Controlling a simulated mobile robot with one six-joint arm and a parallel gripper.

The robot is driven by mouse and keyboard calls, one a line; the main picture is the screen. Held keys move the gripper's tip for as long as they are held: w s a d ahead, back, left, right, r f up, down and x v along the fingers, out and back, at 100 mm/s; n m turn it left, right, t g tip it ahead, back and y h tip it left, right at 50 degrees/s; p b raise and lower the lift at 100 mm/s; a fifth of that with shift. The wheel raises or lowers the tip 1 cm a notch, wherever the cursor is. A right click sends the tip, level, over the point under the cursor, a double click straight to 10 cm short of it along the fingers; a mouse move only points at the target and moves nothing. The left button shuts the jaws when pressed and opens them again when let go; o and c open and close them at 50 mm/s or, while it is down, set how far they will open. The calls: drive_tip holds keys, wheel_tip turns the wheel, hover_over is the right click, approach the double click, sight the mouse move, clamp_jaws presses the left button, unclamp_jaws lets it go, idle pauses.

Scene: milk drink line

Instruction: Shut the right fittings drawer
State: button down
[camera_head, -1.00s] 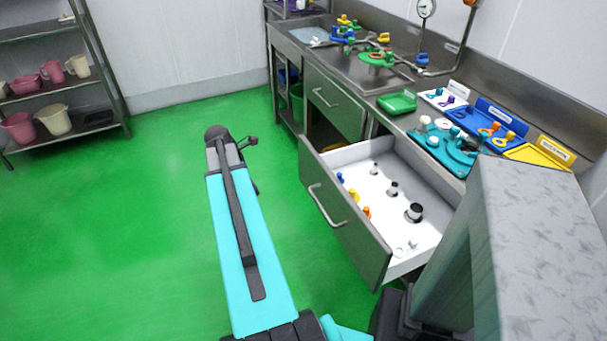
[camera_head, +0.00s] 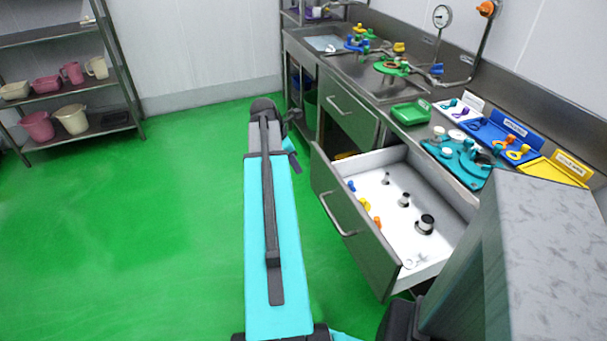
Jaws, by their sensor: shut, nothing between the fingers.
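The right fittings drawer (camera_head: 352,232) is pulled well out from the steel counter. It has a grey front with a bar handle (camera_head: 338,216) and a white inside. Several fittings lie in it: black-topped round ones (camera_head: 425,224), small yellow and orange ones (camera_head: 365,204) and a blue one. My teal and black arm stretches over the floor left of the drawer. My gripper (camera_head: 294,116) shows only as a small dark part beside the arm's far end, shut and empty. It is apart from the drawer front, and its fingertips are hard to make out.
The left drawer (camera_head: 347,108) is shut. The counter holds a green tray (camera_head: 411,113), a teal board (camera_head: 462,158), and blue and yellow trays (camera_head: 556,170). A grey block (camera_head: 535,260) stands at the lower right. The green floor on the left is free, up to a rack (camera_head: 105,128).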

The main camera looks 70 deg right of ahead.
sight(316, 179)
drive_tip(key=shift+s+d+f+p, duration=0.25)
drive_tip(key=shift+s+d+f, duration=0.65)
drive_tip(key=shift+f, duration=0.6)
drive_tip(key=shift+s+d+f+p, duration=0.2)
drive_tip(key=shift+s+d+f, duration=0.7)
drive_tip(key=shift+f, duration=0.55)
drive_tip(key=shift+s+d+f+p, duration=0.25)
drive_tip(key=shift+s+d+f, duration=0.65)
drive_tip(key=shift+f, duration=0.6)
drive_tip(key=shift+a, duration=0.1)
